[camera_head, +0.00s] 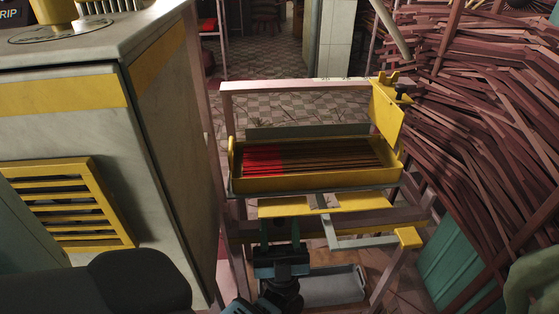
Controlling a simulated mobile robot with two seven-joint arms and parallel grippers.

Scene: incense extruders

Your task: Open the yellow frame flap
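A yellow tray (320,181) holds thin incense sticks, red at the left and brown at the right, on a metal stand. A yellow flap-like plate (387,112) with a dark knob stands tilted at the tray's right end. Another flat yellow plate (355,204) lies under the tray's front edge. I cannot tell for certain which plate is the frame flap. My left gripper (281,226) points away from me below the tray, near the lower plate's left part. Its two fingers are apart with nothing seen between them. I cannot tell if it touches the plate. My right gripper is not in view.
A big grey and yellow machine (170,130) fills the left side. Piled reddish-brown sticks (485,90) crowd the right. A bracket with a yellow end block (408,237) juts out right of my gripper. A grey bin (333,287) stands below.

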